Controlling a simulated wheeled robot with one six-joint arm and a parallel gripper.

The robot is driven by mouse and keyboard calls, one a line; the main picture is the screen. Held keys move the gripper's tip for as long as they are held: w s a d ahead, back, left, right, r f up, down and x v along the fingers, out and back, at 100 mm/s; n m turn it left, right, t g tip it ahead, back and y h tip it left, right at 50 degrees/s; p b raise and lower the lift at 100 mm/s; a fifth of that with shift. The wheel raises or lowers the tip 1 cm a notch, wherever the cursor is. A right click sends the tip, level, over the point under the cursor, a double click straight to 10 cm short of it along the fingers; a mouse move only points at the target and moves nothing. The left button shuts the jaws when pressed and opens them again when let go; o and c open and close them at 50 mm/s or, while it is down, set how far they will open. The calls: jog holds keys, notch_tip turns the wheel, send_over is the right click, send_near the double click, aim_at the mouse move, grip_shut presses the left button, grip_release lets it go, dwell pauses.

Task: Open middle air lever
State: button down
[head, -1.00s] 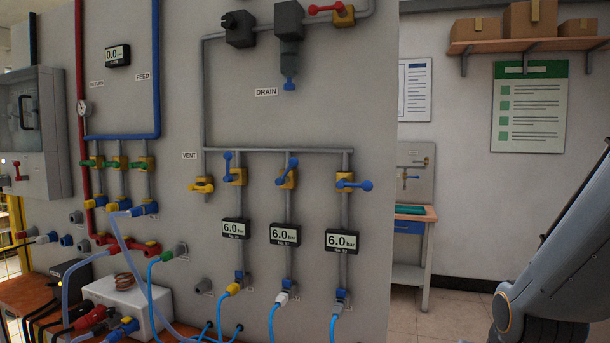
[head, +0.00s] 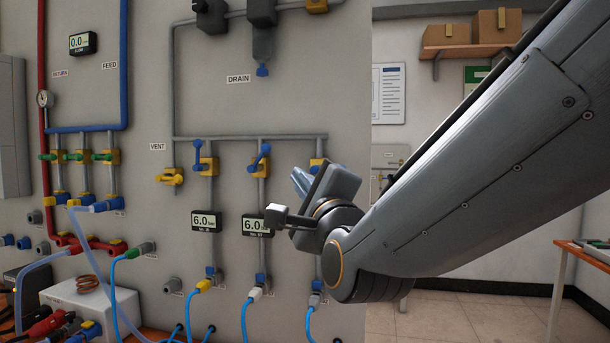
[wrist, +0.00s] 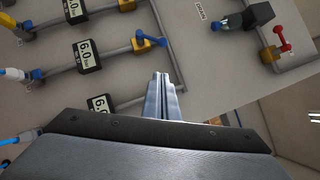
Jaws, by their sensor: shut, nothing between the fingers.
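The middle air lever (head: 261,157) is a blue handle on a yellow valve body on the middle of three grey pipes. Its handle slants up and to the right. The same lever shows in the wrist view (wrist: 150,39), above and left of the fingertips. My gripper (head: 297,181) is shut and empty in front of the panel, to the right of the middle lever and apart from it. In the wrist view, its closed fingers (wrist: 162,82) point up the picture. The right air lever is mostly hidden behind my gripper.
The left air lever (head: 199,154) stands on the pipe beside, its handle nearly upright. A yellow vent valve (head: 170,177) is further left. Pressure displays (head: 206,222) sit below the levers, and blue hoses (head: 248,319) hang beneath them. Drain parts (head: 263,45) are above.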

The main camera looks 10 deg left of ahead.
jog(key=s+a+r+p+x, duration=0.1)
jog(key=p+x, duration=0.4)
jog(key=x, duration=0.6)
jog(key=shift+a, duration=0.7)
jog(key=shift+a, duration=0.1)
